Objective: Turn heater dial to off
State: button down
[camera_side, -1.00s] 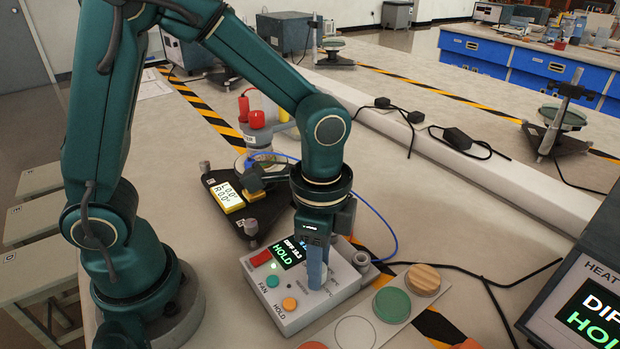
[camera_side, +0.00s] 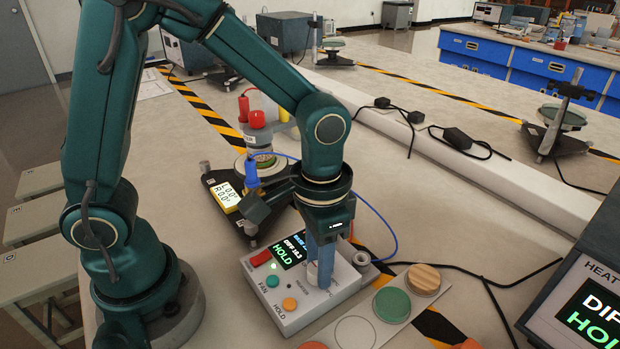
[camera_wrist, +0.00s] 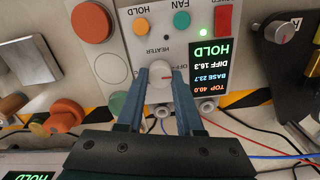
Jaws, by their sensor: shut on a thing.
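The heater dial (camera_wrist: 159,81) is a pale round knob on the white control box (camera_side: 285,310). In the wrist view it sits between the two blue fingers of my gripper (camera_wrist: 160,76), which are shut on its sides. In the side view my gripper (camera_side: 319,278) points down onto the box, and its fingers hide the dial. The dial's pointer setting cannot be read. The box's screen (camera_wrist: 210,66) reads HOLD, DIFF 16.3, BASE 23.7 and TOP 40.0, upside down in the wrist view.
The box also carries a red switch (camera_side: 261,258), a green button (camera_side: 272,281) and an orange button (camera_side: 289,303). A strip with coloured discs (camera_side: 392,304) lies to the right. A black stand (camera_side: 250,222) with a blue cable is behind. A large monitor (camera_side: 585,300) stands front right.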

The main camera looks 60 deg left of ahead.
jog(key=shift+n, duration=0.3)
jog(key=c, duration=0.5)
grip_release()
jog(key=shift+c, duration=0.2)
jog(key=shift+r, duration=2.65)
